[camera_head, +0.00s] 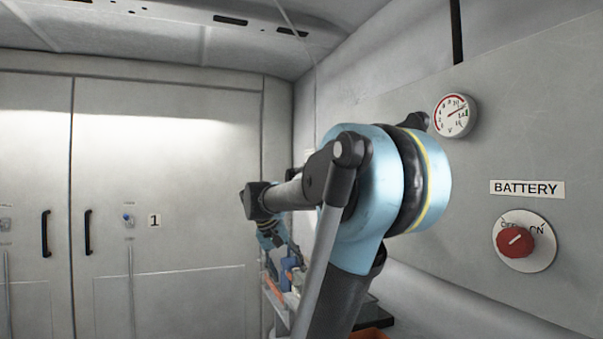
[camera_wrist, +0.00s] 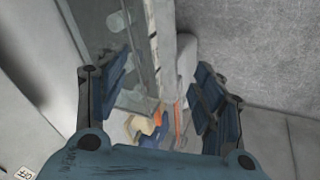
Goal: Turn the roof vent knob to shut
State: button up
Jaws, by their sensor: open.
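I see no knob labelled as a roof vent in either view. A red knob (camera_head: 515,242) on a round white dial plate (camera_head: 540,255) is on the right wall, under a sign reading BATTERY (camera_head: 527,188). In the wrist view my gripper (camera_wrist: 160,92) is open, its dark blue fingers wide apart with nothing between them. Beyond the fingers, lower down, are blurred coloured items. In the head view my arm reaches away toward the back corner, and the gripper is small and partly hidden there.
A round gauge (camera_head: 455,115) is on the right wall above the sign. Grey cabinet doors with black handles (camera_head: 88,232) fill the left. A cluttered shelf (camera_head: 280,300) is behind my arm. A small label (camera_wrist: 22,173) shows at the wrist view's lower left.

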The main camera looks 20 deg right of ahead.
jog(key=w+d+r+m+h, duration=0.3)
jog(key=w+r, duration=0.8)
jog(key=w, duration=0.3)
jog(key=w+d+r+m+h, duration=0.2)
jog(key=w+d+r+h, duration=0.15)
jog(key=w+r, duration=0.9)
jog(key=w+r+m+g+h, duration=0.1)
jog(key=w+r+m+h, duration=0.25)
jog(key=w, duration=0.85)
jog(key=w+r+m+h, duration=0.3)
jog(key=w+r, duration=0.2)
jog(key=w, duration=0.7)
jog(key=d, duration=1.6)
jog(key=shift+w+d+f, duration=0.1)
jog(key=shift+w+d, duration=0.05)
jog(key=shift+d, duration=0.15)
jog(key=c, duration=1)
